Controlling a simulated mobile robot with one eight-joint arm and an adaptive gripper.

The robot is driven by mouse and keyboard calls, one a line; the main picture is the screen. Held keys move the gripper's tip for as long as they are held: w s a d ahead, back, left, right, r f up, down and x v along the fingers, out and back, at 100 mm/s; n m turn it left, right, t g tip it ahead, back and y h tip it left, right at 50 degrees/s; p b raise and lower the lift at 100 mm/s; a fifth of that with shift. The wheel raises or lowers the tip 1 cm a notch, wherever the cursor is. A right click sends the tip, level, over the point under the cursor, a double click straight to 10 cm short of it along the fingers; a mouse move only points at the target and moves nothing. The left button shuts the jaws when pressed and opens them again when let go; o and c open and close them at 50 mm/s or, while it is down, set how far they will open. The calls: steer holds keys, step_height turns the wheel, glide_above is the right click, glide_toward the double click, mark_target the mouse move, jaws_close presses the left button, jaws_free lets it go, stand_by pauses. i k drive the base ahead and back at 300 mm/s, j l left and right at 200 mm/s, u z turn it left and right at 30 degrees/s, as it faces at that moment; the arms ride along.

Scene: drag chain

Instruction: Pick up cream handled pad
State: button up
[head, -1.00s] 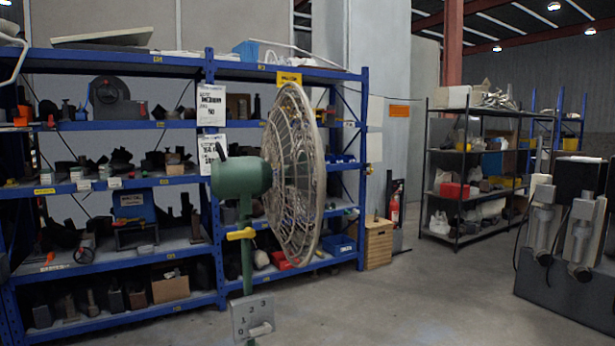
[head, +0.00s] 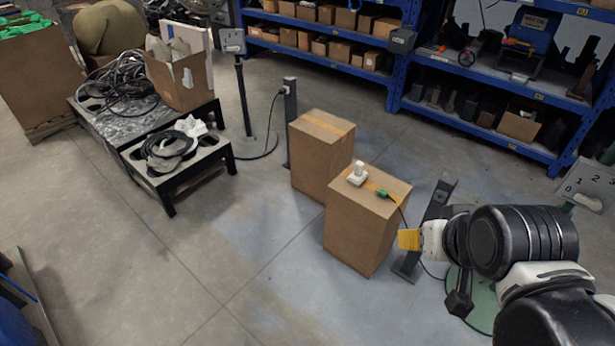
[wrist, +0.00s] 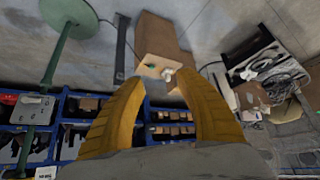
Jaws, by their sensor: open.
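The cream pad with a raised handle (head: 357,175) rests on top of the nearer cardboard box (head: 352,232), close to its far left corner. In the wrist view the small pale pad (wrist: 167,74) shows on the box top (wrist: 156,40), between and beyond my fingertips. My gripper (head: 408,240) has yellow fingers and is right of the box in the head view, apart from the pad. In the wrist view my gripper (wrist: 168,82) has its two fingers spread with nothing between them.
A green connector (head: 383,194) with a dark cable lies on the same box top. A second cardboard box (head: 321,150) stands behind. Dark posts (head: 290,120) stand nearby. A low black table (head: 180,170) holds cables. Blue shelving (head: 480,130) is behind.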

mark_target(359, 175)
steer(key=i+u, duration=0.25)
steer(key=i, duration=0.35)
steer(key=i+l+u, duration=0.25)
steer(key=i, duration=0.35)
